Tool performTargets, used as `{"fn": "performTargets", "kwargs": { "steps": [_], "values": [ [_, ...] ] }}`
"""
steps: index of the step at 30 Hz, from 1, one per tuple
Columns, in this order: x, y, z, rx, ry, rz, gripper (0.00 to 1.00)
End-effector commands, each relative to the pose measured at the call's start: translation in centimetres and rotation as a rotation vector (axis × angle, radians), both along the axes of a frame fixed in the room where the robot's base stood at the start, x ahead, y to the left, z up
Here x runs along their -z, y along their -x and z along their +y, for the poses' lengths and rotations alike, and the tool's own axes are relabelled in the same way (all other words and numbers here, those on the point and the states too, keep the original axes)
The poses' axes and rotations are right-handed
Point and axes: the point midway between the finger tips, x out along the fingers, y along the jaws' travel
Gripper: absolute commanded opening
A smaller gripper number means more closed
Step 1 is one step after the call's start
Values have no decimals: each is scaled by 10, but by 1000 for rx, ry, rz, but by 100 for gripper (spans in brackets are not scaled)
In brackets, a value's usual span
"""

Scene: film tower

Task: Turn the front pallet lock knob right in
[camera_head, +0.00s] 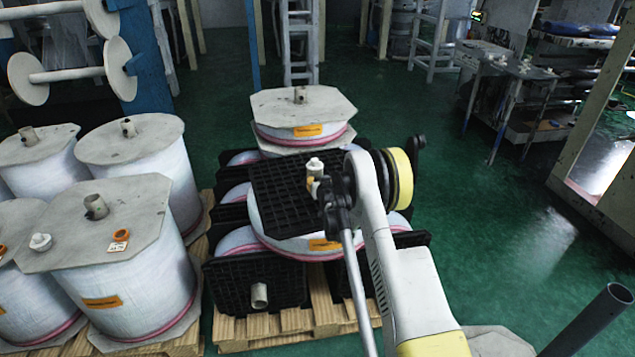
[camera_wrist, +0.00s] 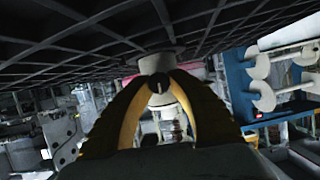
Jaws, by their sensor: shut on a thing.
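In the wrist view, my gripper (camera_wrist: 158,88) has both yellow-lined fingers closed around a pale round knob (camera_wrist: 157,63). The knob is set against a black gridded plate (camera_wrist: 85,30) that fills the top of that view. In the head view, my gripper (camera_head: 320,187) is at the right edge of the black gridded pallet plate (camera_head: 282,190) on the middle stack. A white capped piece (camera_head: 315,165) shows beside it. My arm partly hides the contact, and the knob's turn angle cannot be told.
A pale pipe stub (camera_head: 259,295) sticks out of the black front panel. A wrapped reel (camera_head: 300,112) stands behind, and several wrapped reels (camera_head: 145,265) crowd the left. The green floor (camera_head: 500,230) at right is mostly clear; a dark tube (camera_head: 590,320) stands at lower right.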

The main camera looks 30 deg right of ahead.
Motion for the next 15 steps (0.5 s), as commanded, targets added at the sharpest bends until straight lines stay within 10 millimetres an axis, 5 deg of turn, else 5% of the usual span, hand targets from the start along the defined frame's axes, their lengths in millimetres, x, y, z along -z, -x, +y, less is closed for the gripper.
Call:
{"fn": "performTargets", "kwargs": {
  "steps": [15],
  "values": [
    [1, 1, -3, 2, -331, -96, 0]
  ]
}}
